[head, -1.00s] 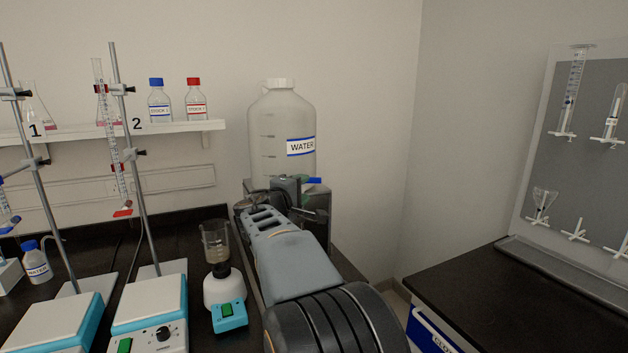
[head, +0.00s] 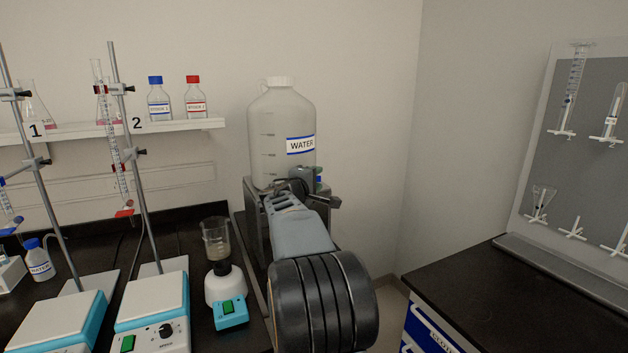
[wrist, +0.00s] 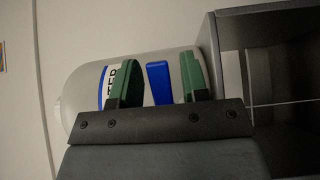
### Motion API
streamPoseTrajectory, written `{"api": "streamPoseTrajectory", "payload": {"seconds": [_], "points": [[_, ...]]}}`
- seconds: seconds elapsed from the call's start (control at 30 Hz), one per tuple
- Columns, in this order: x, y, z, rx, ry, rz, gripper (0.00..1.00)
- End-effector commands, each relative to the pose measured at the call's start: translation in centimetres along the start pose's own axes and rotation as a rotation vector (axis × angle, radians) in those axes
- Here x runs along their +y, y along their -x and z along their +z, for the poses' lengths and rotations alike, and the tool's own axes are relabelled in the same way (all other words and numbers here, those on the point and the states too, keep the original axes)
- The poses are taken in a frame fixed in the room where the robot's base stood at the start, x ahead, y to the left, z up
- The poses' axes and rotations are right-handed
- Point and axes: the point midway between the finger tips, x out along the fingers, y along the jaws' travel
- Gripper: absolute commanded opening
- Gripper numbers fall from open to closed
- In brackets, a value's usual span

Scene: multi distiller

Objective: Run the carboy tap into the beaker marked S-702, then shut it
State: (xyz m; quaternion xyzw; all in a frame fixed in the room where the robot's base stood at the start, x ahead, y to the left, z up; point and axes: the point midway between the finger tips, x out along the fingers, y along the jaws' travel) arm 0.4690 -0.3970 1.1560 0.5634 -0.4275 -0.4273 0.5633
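The carboy (head: 281,125), a clear jug labelled WATER with a white cap, stands on a grey stand (head: 252,215) against the back wall. It also shows sideways in the wrist view (wrist: 85,97). Its blue tap lever (wrist: 159,83) lies between the two green fingers of my gripper (wrist: 158,84), with a gap on each side. My gripper (head: 307,180) is open in front of the carboy's base, and my arm hides most of the tap in the head view. A sliver of blue shows beside the gripper. I cannot see a beaker marked S-702 in either view.
Stirrer plates (head: 152,300) with burette stands are further left. Reagent bottles (head: 159,103) sit on a wall shelf (head: 180,126). A separate black bench (head: 500,290) is at the right.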

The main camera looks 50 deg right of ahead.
Motion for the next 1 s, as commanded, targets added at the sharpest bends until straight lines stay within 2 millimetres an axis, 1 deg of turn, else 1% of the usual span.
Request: {"api": "streamPoseTrajectory", "payload": {"seconds": [0.03,0.07,0.4,0.47,0.73,0.87,1.0], "points": [[0.0,0.0,0.0,0.000,0.000,0.000,0.36],[0.0,0.0,0.0,0.000,0.000,0.000,0.33],[0.0,0.0,0.0,0.000,0.000,0.000,0.01],[0.0,0.4,-0.2,0.002,0.000,0.000,0.00],[-0.3,0.0,-0.1,0.029,-0.001,0.001,0.00],[-0.6,-0.3,-0.1,0.090,-0.002,0.002,0.00],[-0.7,-0.7,-0.2,0.189,-0.002,0.004,0.00]]}}
